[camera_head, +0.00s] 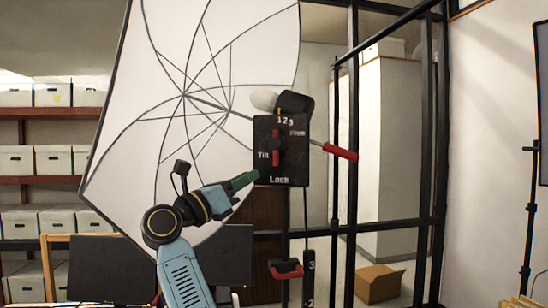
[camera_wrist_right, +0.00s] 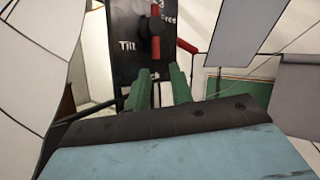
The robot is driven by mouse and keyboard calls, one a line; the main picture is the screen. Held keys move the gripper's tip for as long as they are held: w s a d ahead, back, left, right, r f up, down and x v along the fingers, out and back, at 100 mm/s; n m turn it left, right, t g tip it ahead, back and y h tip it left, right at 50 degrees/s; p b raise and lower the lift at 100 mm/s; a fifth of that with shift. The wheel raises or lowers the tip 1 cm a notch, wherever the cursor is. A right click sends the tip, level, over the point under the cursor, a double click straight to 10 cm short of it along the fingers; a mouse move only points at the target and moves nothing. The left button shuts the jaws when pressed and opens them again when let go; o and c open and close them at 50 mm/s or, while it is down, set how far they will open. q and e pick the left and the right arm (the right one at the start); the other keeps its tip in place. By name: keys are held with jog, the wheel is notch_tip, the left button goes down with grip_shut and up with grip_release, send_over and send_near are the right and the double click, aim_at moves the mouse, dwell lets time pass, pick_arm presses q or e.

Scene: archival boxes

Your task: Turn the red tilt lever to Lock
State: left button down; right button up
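A black panel (camera_head: 292,172) marked "1 2 3", "Free", "Tilt" and "Lock" stands in front of the white umbrella. The red tilt lever (camera_head: 277,158) is on its face, with a black hub and red parts above and below it, roughly upright. It also shows in the right wrist view (camera_wrist_right: 155,47), above the fingertips. My right gripper (camera_head: 255,174), with green fingers, is at the panel's lower left, below the lever. In the right wrist view its fingers (camera_wrist_right: 160,71) are apart with nothing between them, partly covering "Lock". My left gripper is not in view.
A red-gripped handle (camera_head: 341,151) sticks out right of the panel. The white umbrella (camera_head: 215,60) fills the space behind it. A lower red knob (camera_head: 287,270) sits on the stand. Black frame posts (camera_head: 353,120) rise at the right; a cardboard box (camera_head: 380,283) is on the floor.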

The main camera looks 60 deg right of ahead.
aim_at(277, 160)
jog(key=p+x, duration=0.3)
jog(key=x, duration=0.7)
jog(key=shift+a, duration=0.1)
jog(key=shift+c, duration=0.2)
jog(key=shift+f, duration=0.1)
grip_shut()
